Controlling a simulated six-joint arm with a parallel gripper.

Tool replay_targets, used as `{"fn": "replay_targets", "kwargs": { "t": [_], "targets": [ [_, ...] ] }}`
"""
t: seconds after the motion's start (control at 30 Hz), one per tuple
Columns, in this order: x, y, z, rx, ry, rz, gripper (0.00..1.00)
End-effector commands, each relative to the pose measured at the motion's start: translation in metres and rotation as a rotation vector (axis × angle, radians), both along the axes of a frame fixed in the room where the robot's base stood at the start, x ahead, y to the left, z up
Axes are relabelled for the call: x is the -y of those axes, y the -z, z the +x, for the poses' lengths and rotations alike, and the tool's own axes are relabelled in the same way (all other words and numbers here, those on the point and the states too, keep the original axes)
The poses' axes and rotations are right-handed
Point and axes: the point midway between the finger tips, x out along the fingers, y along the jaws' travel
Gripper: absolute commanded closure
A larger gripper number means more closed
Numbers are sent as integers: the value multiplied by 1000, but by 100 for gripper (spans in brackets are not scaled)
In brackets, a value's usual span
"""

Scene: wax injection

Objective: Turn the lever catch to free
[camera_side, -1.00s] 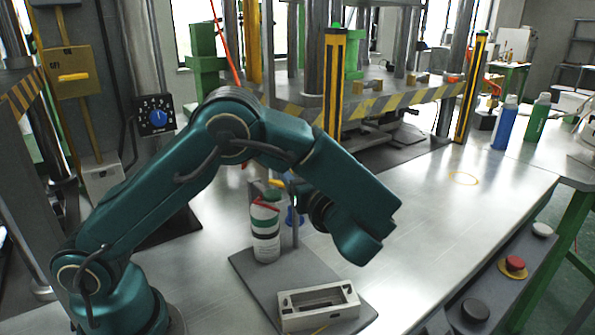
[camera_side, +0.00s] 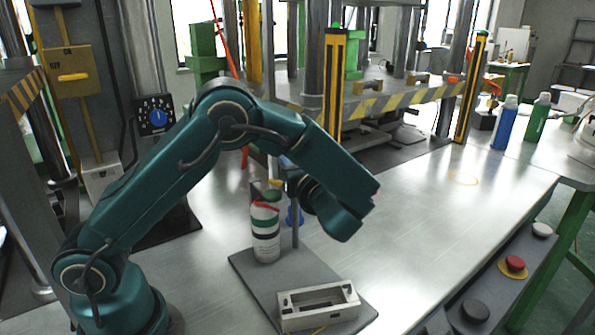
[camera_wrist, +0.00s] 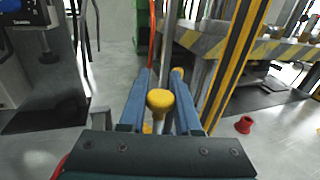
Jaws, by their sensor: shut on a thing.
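My gripper (camera_wrist: 161,74) shows in the wrist view as two blue fingers shut on a lever with a round yellow knob (camera_wrist: 160,100). The knob stands between the fingers, nearer the wrist. I cannot tell the catch's exact angle. In the side view my wrist and forearm hide most of the gripper and the lever. A white canister (camera_side: 265,240) with green and red bands stands upright below the wrist, beside a thin post on a grey base plate (camera_side: 257,277).
A pale open frame block (camera_side: 318,308) lies at the plate's front. A red part (camera_wrist: 244,125) stands at right in the wrist view. A striped press (camera_side: 400,98) is behind. Blue (camera_side: 505,125) and green (camera_side: 538,118) bottles stand at back right.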

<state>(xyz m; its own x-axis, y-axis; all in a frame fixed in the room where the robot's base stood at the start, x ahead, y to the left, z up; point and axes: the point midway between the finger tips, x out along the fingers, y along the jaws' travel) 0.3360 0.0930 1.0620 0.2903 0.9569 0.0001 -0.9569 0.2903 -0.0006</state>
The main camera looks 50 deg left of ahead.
Motion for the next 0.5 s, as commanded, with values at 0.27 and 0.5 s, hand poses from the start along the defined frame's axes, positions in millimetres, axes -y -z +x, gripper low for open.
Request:
{"fn": "replay_targets", "kwargs": {
  "t": [0.27, 0.5],
  "targets": [
    [1, -1, 3, -2, 147, 4, 100],
    [3, -1, 6, 1, 251, 2, 100]
  ]
}}
